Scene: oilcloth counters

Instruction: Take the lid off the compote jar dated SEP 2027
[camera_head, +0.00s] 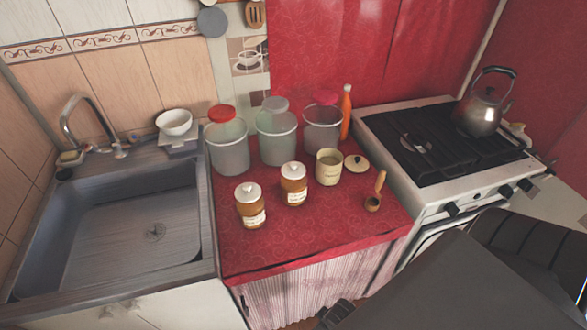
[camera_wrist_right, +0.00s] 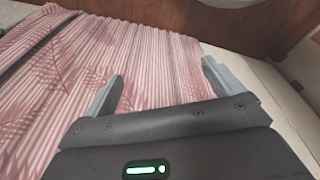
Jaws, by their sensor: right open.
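Two amber jars with white knobbed lids and pale labels stand upright on the red counter in the head view: the left jar (camera_head: 250,206) and the middle jar (camera_head: 294,185). Both lids are on. A cream jar (camera_head: 328,168) stands open to their right, with a cream lid (camera_head: 357,163) lying beside it. The label print is too small to read, so I cannot tell which is dated SEP 2027. My right gripper (camera_wrist_right: 160,85) is open and empty in the right wrist view, facing the striped curtain below the counter, apart from the jars. My left gripper is out of view.
Large glass canisters (camera_head: 278,137) and an orange bottle (camera_head: 346,112) stand behind the jars. A sink (camera_head: 135,225) is at left, a stove (camera_head: 440,150) with a kettle (camera_head: 486,108) at right. The counter's front is clear.

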